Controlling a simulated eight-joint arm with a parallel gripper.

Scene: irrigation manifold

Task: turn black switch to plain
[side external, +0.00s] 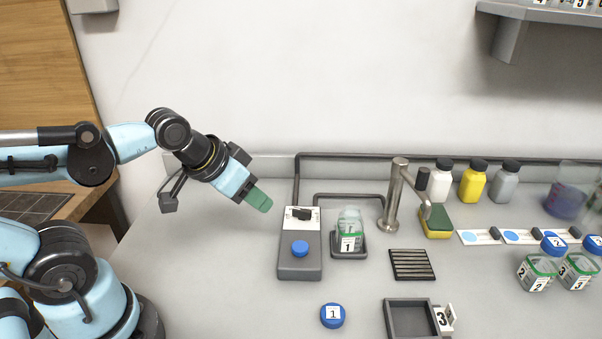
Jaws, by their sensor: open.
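The black switch (304,213) sits on a white label plate at the back of a grey box (300,271). The plate's markings are too small to read, so I cannot tell which setting the switch points to. A round blue knob (300,248) is in front of the switch on the same box. My gripper (260,200) has green fingertips, is open and holds nothing visible. It hangs in the air to the left of the switch, tilted down to the right, and appears apart from it. The gap between its fingers is hidden from this side.
A jar labelled 1 (348,236) stands in a holder right of the box, near a metal tap (394,195). A blue lid (332,315) lies in front. A drain grate (412,265), a grey tray (388,325), a sponge (436,222) and several bottles are further right. The counter's left is clear.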

